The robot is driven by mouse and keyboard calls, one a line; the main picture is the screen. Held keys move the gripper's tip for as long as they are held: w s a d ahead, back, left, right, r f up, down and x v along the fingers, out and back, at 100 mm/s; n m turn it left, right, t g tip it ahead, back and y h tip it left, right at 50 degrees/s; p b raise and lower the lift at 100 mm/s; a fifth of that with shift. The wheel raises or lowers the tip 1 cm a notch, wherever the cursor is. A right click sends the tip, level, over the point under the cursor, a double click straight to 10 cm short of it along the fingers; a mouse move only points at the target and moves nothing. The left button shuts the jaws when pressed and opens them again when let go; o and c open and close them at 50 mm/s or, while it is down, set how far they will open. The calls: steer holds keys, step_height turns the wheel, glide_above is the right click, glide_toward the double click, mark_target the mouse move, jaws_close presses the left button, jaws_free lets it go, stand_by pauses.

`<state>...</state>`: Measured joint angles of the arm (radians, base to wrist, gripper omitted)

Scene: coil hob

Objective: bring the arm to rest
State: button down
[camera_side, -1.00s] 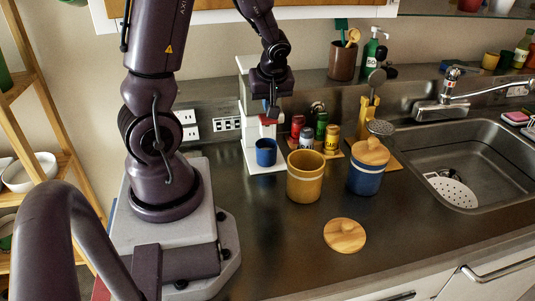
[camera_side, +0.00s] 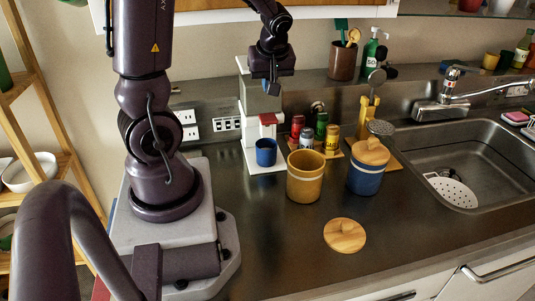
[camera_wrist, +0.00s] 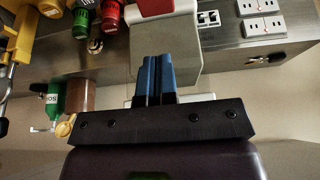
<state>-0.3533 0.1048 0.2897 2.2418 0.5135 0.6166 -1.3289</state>
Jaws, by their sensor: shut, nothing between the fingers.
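My gripper (camera_side: 274,87) is up in front of the white coffee machine (camera_side: 252,120), above its red part (camera_side: 268,118). Its fingers are shut with nothing between them. In the wrist view the two blue fingers (camera_wrist: 155,76) lie together in front of the machine's pale body (camera_wrist: 165,45). A blue cup (camera_side: 266,152) stands on the machine's base, below and apart from my gripper.
An open yellow canister (camera_side: 305,178), a lidded blue canister (camera_side: 366,175) and a loose wooden lid (camera_side: 345,235) stand on the counter. Spice jars (camera_side: 320,127) are right of the machine. A sink (camera_side: 470,160) is at the right.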

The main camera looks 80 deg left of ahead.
steer(key=shift+s+d+f+m, duration=0.2)
steer(key=shift+s+m, duration=0.1)
steer(key=shift+m, duration=0.6)
steer(key=s+d+r+m+t+h, duration=0.1)
steer(key=d+r+m+t, duration=0.1)
steer(key=d+r+m, duration=0.2)
steer(key=s+d+r+m+t+h, duration=0.1)
steer(key=d+r+m+h, duration=0.1)
steer(key=d+m, duration=0.4)
steer(key=s+d+r+m+t+h, duration=0.1)
steer(key=d+r+m, duration=0.4)
steer(key=d, duration=0.8)
steer(key=shift+s+d+r+m+t+h, duration=0.2)
steer(key=shift+d+r+m+t+h, duration=0.1)
steer(key=shift+m+t, duration=0.4)
